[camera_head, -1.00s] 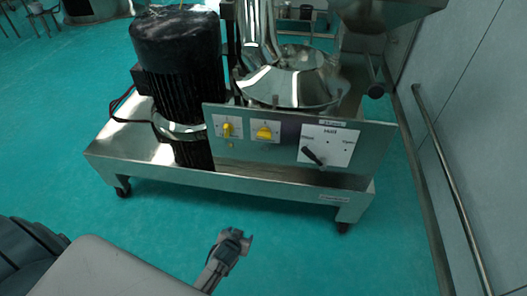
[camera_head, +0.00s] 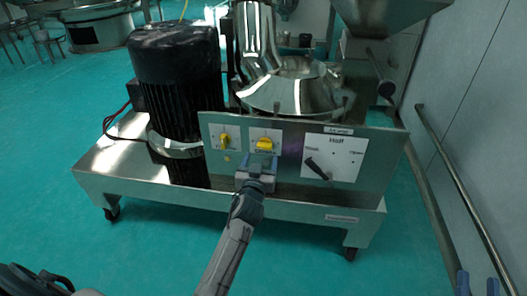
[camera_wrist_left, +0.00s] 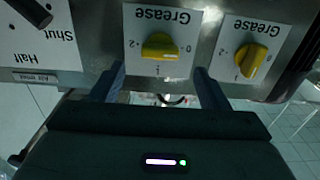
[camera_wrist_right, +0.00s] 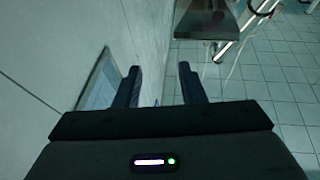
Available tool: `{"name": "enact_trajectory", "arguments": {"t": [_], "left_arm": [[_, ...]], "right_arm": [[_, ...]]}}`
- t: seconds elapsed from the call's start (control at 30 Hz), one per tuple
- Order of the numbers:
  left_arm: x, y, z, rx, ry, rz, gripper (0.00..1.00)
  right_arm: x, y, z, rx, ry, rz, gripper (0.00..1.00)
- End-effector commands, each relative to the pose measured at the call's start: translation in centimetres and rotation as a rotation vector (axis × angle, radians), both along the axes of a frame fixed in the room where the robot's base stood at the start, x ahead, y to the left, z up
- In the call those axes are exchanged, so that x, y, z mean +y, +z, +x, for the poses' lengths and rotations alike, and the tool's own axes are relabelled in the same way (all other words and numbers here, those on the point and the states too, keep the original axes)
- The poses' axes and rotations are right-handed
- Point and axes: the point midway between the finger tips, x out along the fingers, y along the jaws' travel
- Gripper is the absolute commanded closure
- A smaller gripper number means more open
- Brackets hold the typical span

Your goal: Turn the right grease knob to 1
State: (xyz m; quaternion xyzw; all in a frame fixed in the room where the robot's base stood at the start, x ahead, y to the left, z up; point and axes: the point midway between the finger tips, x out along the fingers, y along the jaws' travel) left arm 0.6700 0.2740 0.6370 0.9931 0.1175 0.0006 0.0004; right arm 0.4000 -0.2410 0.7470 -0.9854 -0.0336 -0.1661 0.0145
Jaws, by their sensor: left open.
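The right grease knob (camera_head: 264,144) is yellow, on a white label on the machine's front panel. It shows upside down in the left wrist view (camera_wrist_left: 160,46), its grip lying roughly level between the 0 and 2 marks, with 1 below. My left gripper (camera_head: 257,170) is open just in front of and below this knob; in the left wrist view its fingers (camera_wrist_left: 159,78) stand on either side, apart from it. The left grease knob (camera_head: 225,141) sits beside it, tilted in the left wrist view (camera_wrist_left: 250,60). My right gripper (camera_wrist_right: 158,78) is open and empty, low at right.
A black lever (camera_head: 318,169) on a Half/Shut plate (camera_head: 345,150) is right of the knobs. The black motor (camera_head: 177,80) and steel sieve (camera_head: 290,90) stand behind the panel on a wheeled base (camera_head: 130,180). A rail (camera_head: 455,185) runs along the right wall.

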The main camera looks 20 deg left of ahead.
Motion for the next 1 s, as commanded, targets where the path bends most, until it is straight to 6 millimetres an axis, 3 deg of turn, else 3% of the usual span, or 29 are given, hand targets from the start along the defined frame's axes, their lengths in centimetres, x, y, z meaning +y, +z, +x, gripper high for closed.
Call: {"name": "enact_trajectory", "arguments": {"t": [0.1, 0.3, 0.7, 0.73, 0.93, 1.0], "left_arm": [[0.6, 0.0, 2.3, -0.001, 0.0, 0.002, 0.31], [1.2, 0.0, 4.9, -0.001, -0.001, 0.002, 0.31], [1.4, -0.1, 5.8, 0.001, -0.001, 0.001, 0.31], [1.4, -0.1, 5.8, 0.001, -0.001, 0.001, 0.33], [1.4, -0.1, 5.8, 0.001, -0.001, 0.001, 0.72], [1.4, -0.1, 5.8, 0.001, -0.001, 0.001, 0.76]], "right_arm": [[0.0, 0.8, -0.1, -0.052, -0.001, -0.004, 0.64], [0.0, 2.2, -0.3, -0.129, -0.003, -0.008, 0.64], [-0.1, 2.7, -0.4, -0.159, -0.004, -0.01, 0.64], [-0.1, 2.7, -0.4, -0.159, -0.004, -0.01, 0.64], [-0.1, 2.7, -0.4, -0.158, -0.004, -0.01, 0.64], [-0.1, 2.7, -0.4, -0.158, -0.004, -0.01, 0.64]]}}
